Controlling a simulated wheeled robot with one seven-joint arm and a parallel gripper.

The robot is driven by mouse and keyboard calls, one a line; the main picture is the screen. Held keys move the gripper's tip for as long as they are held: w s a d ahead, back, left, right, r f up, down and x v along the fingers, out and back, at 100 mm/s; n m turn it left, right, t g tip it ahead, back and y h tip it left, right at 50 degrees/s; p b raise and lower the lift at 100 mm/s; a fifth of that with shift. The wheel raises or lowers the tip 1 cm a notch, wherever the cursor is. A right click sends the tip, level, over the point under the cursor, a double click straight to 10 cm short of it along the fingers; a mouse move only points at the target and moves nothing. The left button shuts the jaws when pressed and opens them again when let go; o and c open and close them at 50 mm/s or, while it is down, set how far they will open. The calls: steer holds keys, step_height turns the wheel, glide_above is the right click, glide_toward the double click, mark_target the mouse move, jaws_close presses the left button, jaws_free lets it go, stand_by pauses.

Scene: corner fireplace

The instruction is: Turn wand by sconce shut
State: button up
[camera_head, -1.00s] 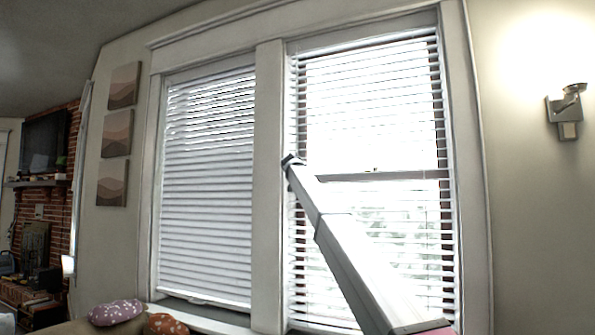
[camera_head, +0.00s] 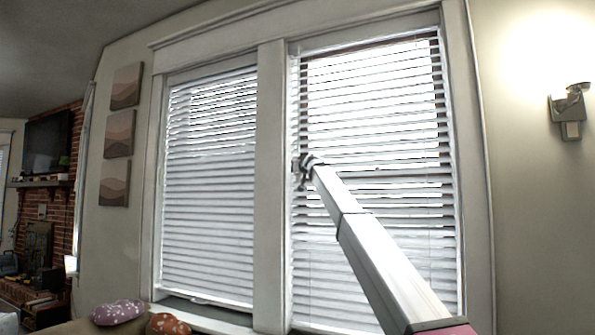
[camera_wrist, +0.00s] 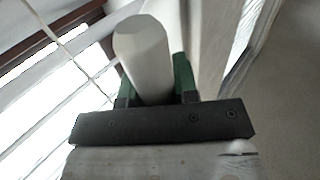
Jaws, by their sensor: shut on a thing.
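My gripper (camera_head: 301,172) is at the left side of the right-hand window blind (camera_head: 375,130), the one nearer the wall sconce (camera_head: 571,108). In the wrist view my gripper (camera_wrist: 157,92) is shut on a thick white faceted rod, the wand (camera_wrist: 142,52), held between its green-lined fingers. The wand is too small to make out in the head view. The right-hand blind's slats are tilted part way, with bright gaps between them, widest in the upper half. The lit sconce hangs on the wall right of the window.
The left-hand blind (camera_head: 210,190) has its slats mostly closed. A white post (camera_head: 270,190) stands between the windows, close to my gripper. Patterned cushions (camera_head: 118,312) lie below at left. Framed pictures (camera_head: 120,135) hang left of the windows.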

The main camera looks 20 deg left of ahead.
steer(key=shift+s+a+n+g+y, duration=0.15)
steer(key=shift+n+g+y, duration=0.7)
steer(key=shift+n+g, duration=0.7)
steer(key=shift+s+n+g+y, duration=0.15)
steer(key=shift+n+g+y, duration=0.75)
steer(key=shift+g, duration=1.15)
steer(key=shift+s+a+n+g+y, duration=0.15)
steer(key=shift+n+g+y, duration=0.6)
steer(key=shift+n+g, duration=0.85)
steer(key=shift+s+g, duration=0.1)
steer(key=shift+g, duration=0.4)
steer(key=o, duration=0.9)
steer(key=shift+d, duration=0.15)
steer(key=d, duration=1)
steer(key=shift+s+d, duration=0.3)
steer(key=shift+s, duration=0.1)
